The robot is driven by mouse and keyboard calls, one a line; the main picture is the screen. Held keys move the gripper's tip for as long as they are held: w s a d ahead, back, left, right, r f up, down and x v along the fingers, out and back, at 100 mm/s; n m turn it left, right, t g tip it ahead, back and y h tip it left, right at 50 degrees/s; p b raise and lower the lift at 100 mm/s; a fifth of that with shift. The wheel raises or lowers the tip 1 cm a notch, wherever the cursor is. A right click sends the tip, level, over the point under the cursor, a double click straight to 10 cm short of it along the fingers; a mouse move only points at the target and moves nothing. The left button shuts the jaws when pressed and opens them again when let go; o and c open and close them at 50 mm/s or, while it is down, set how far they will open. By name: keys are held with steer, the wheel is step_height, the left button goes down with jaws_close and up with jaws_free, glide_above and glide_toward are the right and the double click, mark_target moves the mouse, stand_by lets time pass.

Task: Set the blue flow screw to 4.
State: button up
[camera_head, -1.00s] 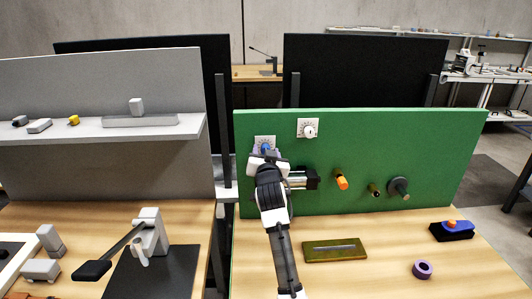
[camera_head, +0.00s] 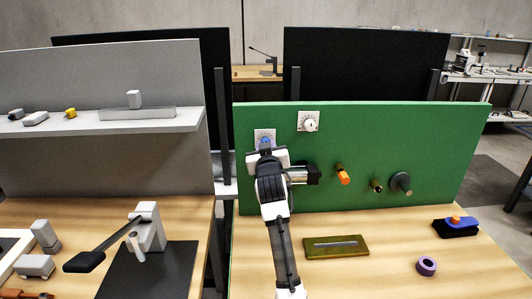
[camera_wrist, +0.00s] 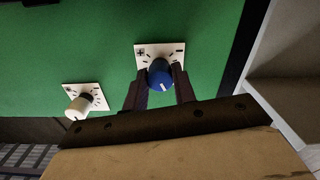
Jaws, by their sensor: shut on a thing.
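The blue flow screw (camera_wrist: 160,76) is a round blue knob with a white pointer line, on a white dial plate (camera_wrist: 150,49) on the green panel. In the head view the blue screw (camera_head: 266,142) shows only in part above my gripper. My gripper (camera_wrist: 160,92) has its two dark fingers on either side of the blue knob and is shut on it. The pointer line runs toward the bottom edge of the wrist view. The dial figures are too small to read.
A white knob (camera_head: 310,125) on its own dial plate is beside the blue one. An orange-tipped knob (camera_head: 343,175), a small dark peg (camera_head: 376,186) and a grey disc knob (camera_head: 401,183) sit lower on the green panel (camera_head: 430,140). A purple ring (camera_head: 426,265) lies on the bench.

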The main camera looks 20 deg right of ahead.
steer(key=shift+n, duration=0.3)
steer(key=o, duration=1)
steer(key=shift+s, duration=0.1)
steer(key=v, duration=1.3)
steer(key=shift+s+a+b, duration=0.1)
steer(key=shift+s+b, duration=0.2)
